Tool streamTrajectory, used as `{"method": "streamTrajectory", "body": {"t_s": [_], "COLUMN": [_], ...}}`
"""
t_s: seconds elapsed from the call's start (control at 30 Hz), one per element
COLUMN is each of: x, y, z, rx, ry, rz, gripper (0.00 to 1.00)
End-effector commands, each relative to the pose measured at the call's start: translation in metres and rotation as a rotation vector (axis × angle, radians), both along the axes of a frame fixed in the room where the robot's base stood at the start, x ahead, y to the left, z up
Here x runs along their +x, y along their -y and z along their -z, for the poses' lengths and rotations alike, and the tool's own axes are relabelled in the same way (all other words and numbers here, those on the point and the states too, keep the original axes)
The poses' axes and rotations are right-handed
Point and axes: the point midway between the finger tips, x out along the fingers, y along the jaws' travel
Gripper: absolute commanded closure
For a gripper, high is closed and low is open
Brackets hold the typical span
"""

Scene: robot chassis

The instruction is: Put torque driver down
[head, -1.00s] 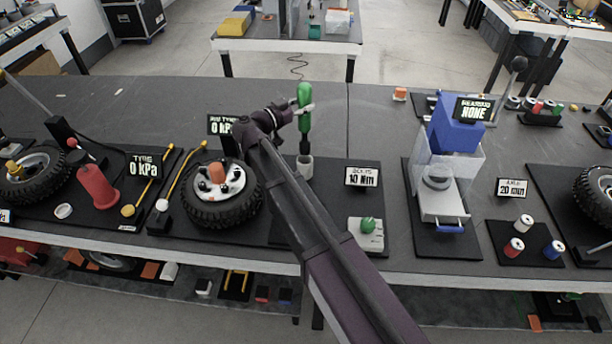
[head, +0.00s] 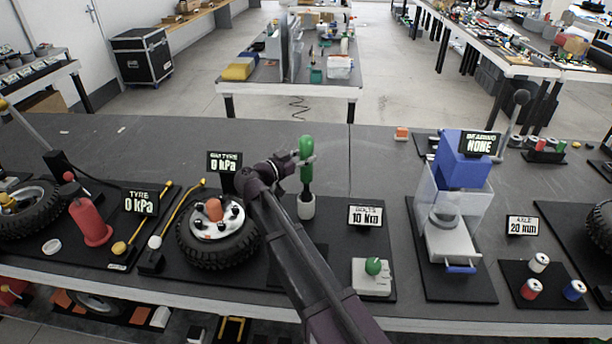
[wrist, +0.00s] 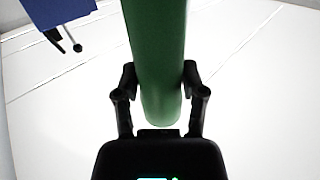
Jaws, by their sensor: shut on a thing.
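The torque driver (head: 306,160) has a green handle and a dark shaft. It stands upright, its lower end at a small white cup-like holder (head: 306,207) on the black mat. I cannot tell how deep it sits in the holder. My gripper (head: 304,161) is around the green handle from the side. In the wrist view the green handle (wrist: 158,60) fills the space between the two black fingers (wrist: 160,88). The fingertips press against its sides.
A wheel (head: 217,232) with an orange-topped hub stands left of the driver. A "10 Nm" sign (head: 366,216) and a white box with a green knob (head: 372,277) are to the right. A blue-topped bearing press (head: 462,165) stands farther right. The bench behind the driver is clear.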

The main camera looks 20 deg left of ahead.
Motion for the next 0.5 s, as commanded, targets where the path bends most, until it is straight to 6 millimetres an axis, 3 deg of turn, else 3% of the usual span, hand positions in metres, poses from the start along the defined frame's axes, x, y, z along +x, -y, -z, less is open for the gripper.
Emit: {"method": "streamTrajectory", "body": {"t_s": [0.5], "x": [0.0004], "y": [0.0007], "z": [0.0077], "rx": [-0.001], "ry": [0.002], "rz": [0.001], "gripper": [1.0]}}
